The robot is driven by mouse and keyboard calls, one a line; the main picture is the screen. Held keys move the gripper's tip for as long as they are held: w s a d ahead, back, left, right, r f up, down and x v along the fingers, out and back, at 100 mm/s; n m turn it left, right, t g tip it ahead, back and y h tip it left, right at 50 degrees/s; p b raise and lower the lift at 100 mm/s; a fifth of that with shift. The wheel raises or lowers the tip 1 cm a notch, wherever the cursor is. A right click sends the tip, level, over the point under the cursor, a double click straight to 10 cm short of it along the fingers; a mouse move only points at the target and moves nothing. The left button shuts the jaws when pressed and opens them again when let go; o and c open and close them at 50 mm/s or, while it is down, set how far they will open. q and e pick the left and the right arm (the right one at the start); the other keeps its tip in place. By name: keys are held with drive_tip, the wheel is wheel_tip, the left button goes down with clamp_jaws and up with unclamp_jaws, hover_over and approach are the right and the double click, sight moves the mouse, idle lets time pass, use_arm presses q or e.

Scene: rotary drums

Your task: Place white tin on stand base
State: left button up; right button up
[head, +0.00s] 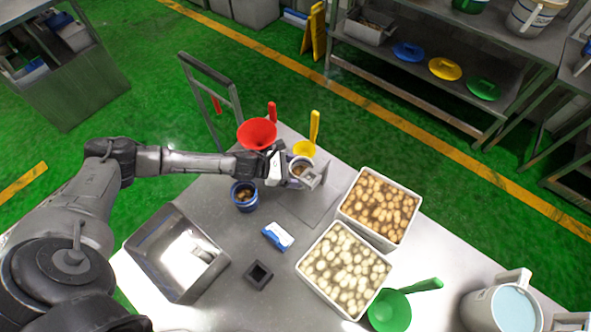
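A small, light-rimmed tin (302,168) with brownish contents, which looks like the white tin, is at the far part of the metal table. My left gripper (285,168) is right at its left side. The fingers are hidden or too small to show whether they are closed on it. A grey metal bracket-like piece (315,177) is against the tin's right side. A flat grey plate (306,207) lies on the table just in front; I cannot tell if it is the stand base. A dark square block with a square hole (259,274) sits nearer. My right gripper is not in view.
A blue tin (244,197) stands below my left forearm. Bins of brown (414,233) and pale (303,267) potato-like items stand right. A grey tray (135,243), a blue-white box (277,236) and a green scoop (389,311) are nearer.

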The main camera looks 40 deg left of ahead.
use_arm(q)
drive_tip(key=shift+o, duration=1.4)
drive_tip(key=shift+r, duration=0.1)
drive_tip(key=shift+r, duration=0.2)
drive_tip(key=v, duration=1.2)
